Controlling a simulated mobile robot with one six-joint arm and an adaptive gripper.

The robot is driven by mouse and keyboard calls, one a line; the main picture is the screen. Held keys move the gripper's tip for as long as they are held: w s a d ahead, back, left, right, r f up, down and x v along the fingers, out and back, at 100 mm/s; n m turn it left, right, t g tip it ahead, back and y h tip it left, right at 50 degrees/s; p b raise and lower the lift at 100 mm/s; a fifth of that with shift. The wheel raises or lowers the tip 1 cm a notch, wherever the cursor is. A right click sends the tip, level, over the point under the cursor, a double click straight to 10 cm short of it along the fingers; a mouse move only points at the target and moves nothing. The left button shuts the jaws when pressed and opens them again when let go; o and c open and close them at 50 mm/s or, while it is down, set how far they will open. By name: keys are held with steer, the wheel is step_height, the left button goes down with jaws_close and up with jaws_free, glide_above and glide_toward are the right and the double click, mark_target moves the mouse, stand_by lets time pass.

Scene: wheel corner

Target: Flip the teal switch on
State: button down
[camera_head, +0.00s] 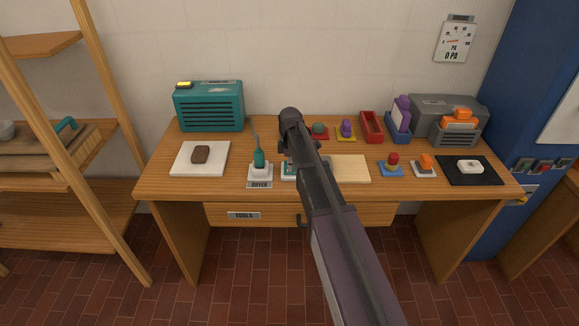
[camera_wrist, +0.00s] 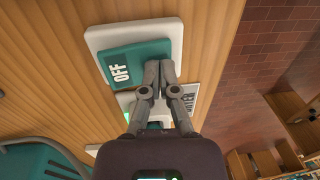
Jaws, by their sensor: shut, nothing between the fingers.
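A teal panel lettered OFF (camera_wrist: 122,64) sits on a white base plate (camera_wrist: 104,37) in the wrist view. In the head view, a teal and white piece (camera_head: 288,170) shows mostly hidden behind my arm. Beside it, a teal upright piece with a thin stem (camera_head: 259,158) stands on a white base above a DRYER label (camera_head: 259,184). My gripper (camera_wrist: 160,66) is shut and empty, its fingertips over the lower right edge of the OFF panel. I cannot tell whether they touch it. A second white base with a green glow (camera_wrist: 150,124) lies partly behind the fingers.
A teal vented box (camera_head: 209,107) stands at the back left, and a white board with a brown block (camera_head: 201,154) lies before it. Several coloured blocks and trays (camera_head: 372,127) sit to the right. A drawer marked TOOLS (camera_head: 243,215) is under the tabletop.

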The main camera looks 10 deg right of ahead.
steer(key=shift+w+a+r, duration=0.1)
steer(key=shift+w, duration=0.05)
steer(key=shift+w+r+p, duration=0.25)
steer(key=shift+w+p, duration=0.1)
steer(key=shift+w, duration=0.15)
steer(key=shift+r, duration=0.15)
step_height(320, 180, up, 14)
steer(key=s+p, duration=0.2)
steer(key=p, duration=1.1)
steer(key=shift+a+f+p, duration=0.15)
steer(key=shift+f+p, duration=0.05)
steer(key=shift+p, duration=0.2)
steer(key=shift+s, duration=0.1)
stand_by(0.5)
steer(key=s+d+m, duration=0.2)
steer(key=s+m, duration=0.6)
steer(key=s, duration=0.4)
steer(key=s+d+m+t, duration=0.1)
steer(key=s+d+m, duration=0.1)
steer(key=s+m, duration=0.6)
steer(key=s, duration=0.3)
steer(key=shift+s, duration=0.4)
